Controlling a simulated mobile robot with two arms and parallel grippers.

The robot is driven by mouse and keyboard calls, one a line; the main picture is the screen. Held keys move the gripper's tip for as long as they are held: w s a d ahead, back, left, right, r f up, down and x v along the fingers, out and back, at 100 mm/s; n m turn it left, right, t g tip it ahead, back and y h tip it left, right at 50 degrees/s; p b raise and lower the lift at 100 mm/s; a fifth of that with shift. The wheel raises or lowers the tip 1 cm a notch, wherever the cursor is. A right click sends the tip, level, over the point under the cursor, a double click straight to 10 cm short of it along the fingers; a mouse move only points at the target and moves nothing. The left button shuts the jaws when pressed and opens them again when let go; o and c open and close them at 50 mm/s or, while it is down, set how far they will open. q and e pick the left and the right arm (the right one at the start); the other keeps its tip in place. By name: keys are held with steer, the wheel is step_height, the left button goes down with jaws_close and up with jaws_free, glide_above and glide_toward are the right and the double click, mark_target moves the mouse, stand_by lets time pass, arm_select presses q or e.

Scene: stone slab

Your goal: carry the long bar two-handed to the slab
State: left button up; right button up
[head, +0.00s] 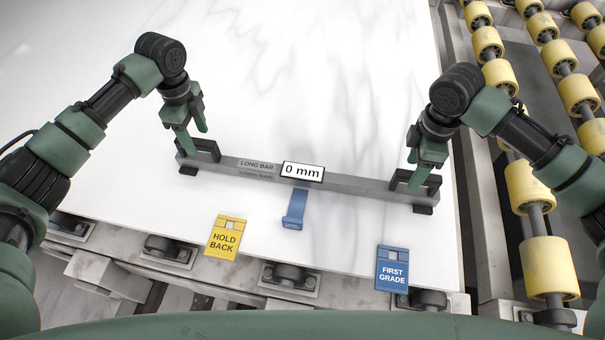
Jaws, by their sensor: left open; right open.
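The long bar (350,186) is a grey beam lettered "LONG BAR", resting on the white stone slab (330,70) on dark feet. It has a dark handle at each end and a "0 mm" display (302,172) in its middle. My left gripper (194,146) is open at the bar's left handle (205,149). My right gripper (417,172) is open at the right handle (428,183). Whether the fingers straddle the handles or touch them, I cannot tell.
A yellow "HOLD BACK" tag (225,238) and a blue "FIRST GRADE" tag (392,268) lie near the slab's front edge. A blue piece (294,210) sits in front of the bar. Yellow rollers (547,266) run along the right. The slab behind the bar is clear.

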mark_target(403, 187)
arm_select(q)
step_height(403, 187, down, 8)
steer(key=shift+r, duration=0.15)
arm_select(e)
step_height(403, 187, down, 8)
steer(key=shift+r, duration=0.15)
arm_select(q)
jaws_close()
arm_select(e)
jaws_close()
stand_by(0.8)
arm_select(q)
steer(key=shift+w+r, duration=0.2)
steer(key=shift+r, duration=0.05)
arm_select(e)
steer(key=shift+w+r, duration=0.25)
steer(key=shift+r, duration=0.05)
